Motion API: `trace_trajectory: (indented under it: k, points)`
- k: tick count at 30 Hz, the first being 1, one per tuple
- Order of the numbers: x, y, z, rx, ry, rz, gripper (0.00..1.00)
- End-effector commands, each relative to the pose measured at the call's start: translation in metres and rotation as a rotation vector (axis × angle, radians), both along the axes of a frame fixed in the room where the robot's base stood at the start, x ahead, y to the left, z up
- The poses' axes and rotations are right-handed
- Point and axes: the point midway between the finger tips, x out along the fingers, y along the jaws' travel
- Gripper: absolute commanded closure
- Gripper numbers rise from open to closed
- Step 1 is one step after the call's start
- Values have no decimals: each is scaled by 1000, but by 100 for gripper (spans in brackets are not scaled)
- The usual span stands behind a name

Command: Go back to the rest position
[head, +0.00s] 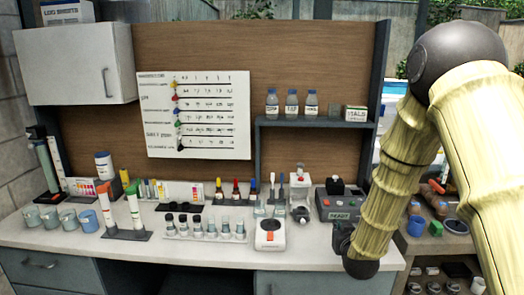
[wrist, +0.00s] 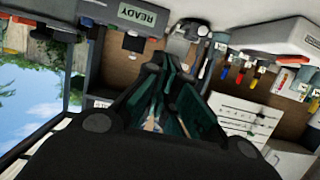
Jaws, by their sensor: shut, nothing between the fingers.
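My gripper (wrist: 155,65) shows in the wrist view, its dark fingers closed together at the tip with nothing between them. In the head view my gripper (head: 341,238) is a small dark shape at the right end of the counter, just in front of the grey box labelled READY (head: 340,206). The arm hides part of it, and I cannot tell whether it touches the box. The READY box also shows in the wrist view (wrist: 128,18), where the picture is turned upside down.
The white counter (head: 200,258) holds a row of vials (head: 205,230), a white device with an orange mark (head: 270,234), cups (head: 68,218) and dropper bottles (head: 235,190). A shelf (head: 315,123) with bottles stands behind. A side table (head: 440,240) with small items is at right.

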Motion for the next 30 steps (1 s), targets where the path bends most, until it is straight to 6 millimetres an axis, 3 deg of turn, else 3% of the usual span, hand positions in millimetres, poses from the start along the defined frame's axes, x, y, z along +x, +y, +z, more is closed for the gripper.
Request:
trace_trajectory:
  k: [8, 14, 21, 26, 30]
  points:
    - [-37, -3, -63, 6, 129, -5, 100]
    - [-88, 3, -135, 13, 291, 0, 100]
    - [-187, 9, -232, 25, 551, 2, 100]
    - [-263, 13, -284, 32, 727, 2, 100]
    - [-336, 16, -321, 39, 887, 1, 100]
